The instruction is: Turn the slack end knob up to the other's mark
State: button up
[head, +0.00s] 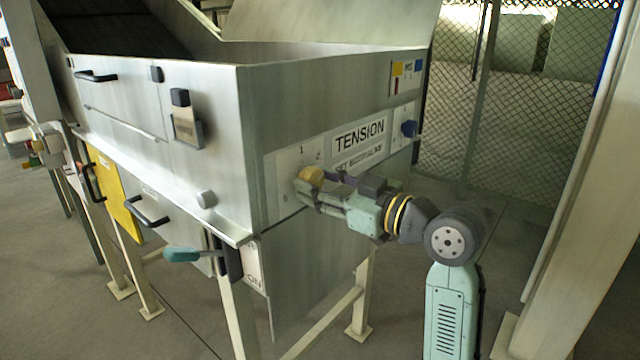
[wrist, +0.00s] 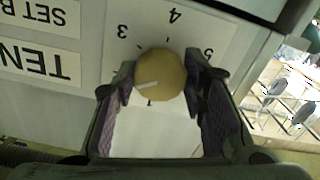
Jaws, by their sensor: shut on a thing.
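The tan-yellow knob (head: 311,175) sits on a white dial plate at the left end of the TENSION panel. My gripper (head: 316,185) is shut on this knob, coming from the right. In the wrist view, the knob (wrist: 163,70) lies between both fingers, and its white pointer (wrist: 147,85) points left and slightly down. The dial (wrist: 150,25) appears inverted; 3, 4 and 5 are readable around the knob, and the left finger covers part of the scale. The blue knob (head: 409,128) is at the panel's right end; its setting is too small to read.
The TENSION label (head: 359,135) and a smaller sign lie between the knobs. A teal-handled lever (head: 182,254) sticks out at the lower left corner. A mesh fence (head: 510,100) stands behind, and a pale post (head: 585,170) rises on the right.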

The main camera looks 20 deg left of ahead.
jog(key=m+p, duration=0.4)
jog(key=m, duration=0.2)
jog(key=shift+s+r+m, duration=0.1)
jog(key=shift+r+m, duration=0.05)
jog(key=shift+m, duration=0.25)
jog(key=m+p, duration=0.5)
jog(key=m, duration=0.1)
jog(key=shift+r, duration=0.1)
jog(key=m+p, duration=0.1)
jog(key=m, duration=0.3)
jog(key=shift+m, duration=0.4)
jog(key=m, duration=0.6)
jog(key=o, duration=1.2)
jog(key=shift+c, duration=0.2)
